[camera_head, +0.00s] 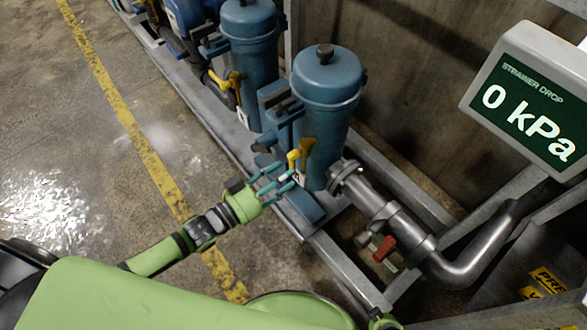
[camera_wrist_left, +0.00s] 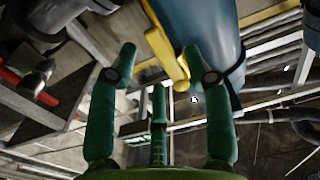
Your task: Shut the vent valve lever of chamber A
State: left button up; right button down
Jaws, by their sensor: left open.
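A yellow valve lever (camera_head: 293,158) sits on the side of the nearer blue chamber (camera_head: 322,100). A similar yellow lever (camera_head: 235,80) is on the farther blue chamber (camera_head: 250,50). I cannot read a letter on either chamber. My left gripper (camera_head: 280,184), with teal fingers, is open beside the nearer lever, slightly below it in the picture. In the left wrist view, this yellow lever (camera_wrist_left: 163,52) shows beyond and between the spread fingertips of the left gripper (camera_wrist_left: 163,72). I see no clear contact. My right gripper is out of view.
A grey display (camera_head: 528,105) reads "STRAINER DROP 0 kPa" at right. A metal pipe (camera_head: 390,220) with a red handle (camera_head: 384,248) runs right from the nearer chamber. A steel frame rail (camera_head: 225,135) runs in front of the chambers. Concrete floor with a yellow line (camera_head: 130,125) lies open at left.

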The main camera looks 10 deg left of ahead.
aim_at(294, 176)
pick_arm(q)
jog(key=shift+x, duration=1.9)
grip_shut()
